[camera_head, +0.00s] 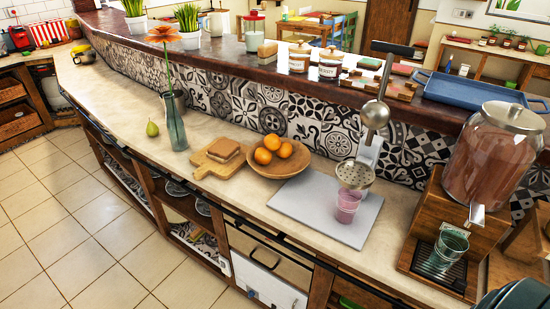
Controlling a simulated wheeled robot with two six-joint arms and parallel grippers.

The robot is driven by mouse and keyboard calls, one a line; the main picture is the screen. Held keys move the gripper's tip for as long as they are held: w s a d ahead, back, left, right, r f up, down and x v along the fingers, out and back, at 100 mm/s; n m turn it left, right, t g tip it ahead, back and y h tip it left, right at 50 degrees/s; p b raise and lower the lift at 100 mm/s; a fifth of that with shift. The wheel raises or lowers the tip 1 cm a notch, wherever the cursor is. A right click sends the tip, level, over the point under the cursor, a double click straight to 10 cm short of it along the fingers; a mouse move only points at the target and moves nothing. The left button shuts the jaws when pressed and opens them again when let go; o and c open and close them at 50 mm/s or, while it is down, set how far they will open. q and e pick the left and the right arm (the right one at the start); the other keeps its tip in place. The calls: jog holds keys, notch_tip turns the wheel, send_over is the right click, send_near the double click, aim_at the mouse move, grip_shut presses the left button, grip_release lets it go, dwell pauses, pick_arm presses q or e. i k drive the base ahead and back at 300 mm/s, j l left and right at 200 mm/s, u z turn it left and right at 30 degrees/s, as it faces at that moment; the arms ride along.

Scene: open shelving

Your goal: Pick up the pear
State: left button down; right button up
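A green pear (152,128) stands upright on the light counter (128,101), near its front edge, left of a glass vase. It is fully visible and nothing touches it. Neither of my grippers shows in the head view.
The glass vase (175,122) with an orange flower stands just right of the pear. Further right are a wooden board (203,165) with bread, a bowl (281,167) of oranges and a metal juicer (355,175). The counter left of the pear is clear. Tiled floor (75,215) is open in front.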

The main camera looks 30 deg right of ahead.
aim_at(152, 131)
jog(key=i+z, duration=0.15)
jog(key=z, duration=0.2)
jog(key=i+j+z, duration=0.15)
jog(key=z, duration=0.15)
jog(key=i+j+z, duration=0.15)
jog(key=z, duration=0.2)
